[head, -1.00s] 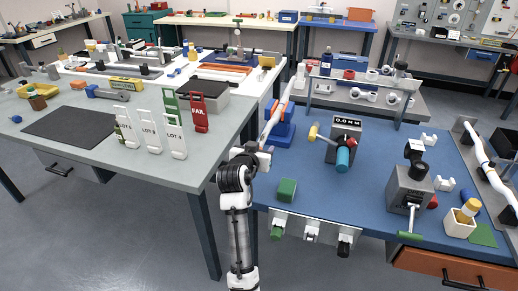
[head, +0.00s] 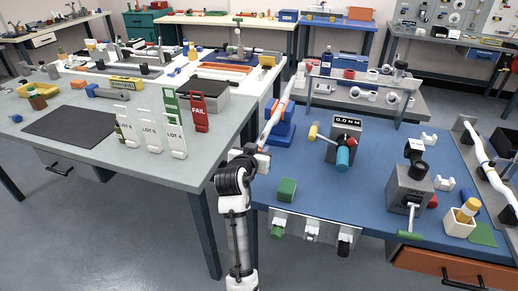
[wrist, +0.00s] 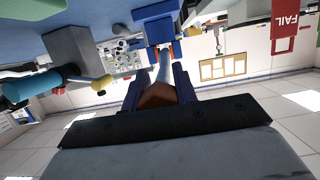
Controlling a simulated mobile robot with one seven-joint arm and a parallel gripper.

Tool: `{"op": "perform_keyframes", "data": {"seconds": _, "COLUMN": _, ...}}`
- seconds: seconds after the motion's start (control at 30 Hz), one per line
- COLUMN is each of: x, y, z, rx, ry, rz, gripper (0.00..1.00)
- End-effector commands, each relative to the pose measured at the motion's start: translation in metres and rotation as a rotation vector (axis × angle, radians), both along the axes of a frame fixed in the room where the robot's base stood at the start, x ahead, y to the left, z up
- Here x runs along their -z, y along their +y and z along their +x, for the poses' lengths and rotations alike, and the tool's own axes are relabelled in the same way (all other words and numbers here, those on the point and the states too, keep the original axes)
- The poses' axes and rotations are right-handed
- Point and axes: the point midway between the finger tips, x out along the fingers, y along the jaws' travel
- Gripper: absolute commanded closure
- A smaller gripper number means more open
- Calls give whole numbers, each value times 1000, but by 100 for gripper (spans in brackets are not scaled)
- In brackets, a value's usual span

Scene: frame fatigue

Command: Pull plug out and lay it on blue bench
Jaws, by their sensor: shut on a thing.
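A pale tube (head: 275,122) slants toward me over the left edge of the blue bench (head: 340,200), in a blue stand (head: 280,130). My gripper (head: 262,155) is at the tube's near end, just off the bench edge. In the wrist view my gripper (wrist: 158,88) is shut on an orange-brown plug (wrist: 158,97), one dark blue finger on each side. The tube (wrist: 162,66) runs away in line beyond the plug. I cannot tell whether the plug's far end is still inside the tube.
A green block (head: 287,189) stands on the bench's front left. A torque unit (head: 344,140) and a grey clamp block (head: 409,187) stand further right. The bench between them is clear. The grey table (head: 205,165) is close on my gripper's left.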

Motion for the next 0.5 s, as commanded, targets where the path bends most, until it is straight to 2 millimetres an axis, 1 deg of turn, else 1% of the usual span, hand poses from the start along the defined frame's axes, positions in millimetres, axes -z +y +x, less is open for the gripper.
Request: {"op": "perform_keyframes", "data": {"seconds": 0.5, "x": 0, "y": 6, "z": -20, "rx": 0, "ry": 0, "rz": 0, "gripper": 99}}
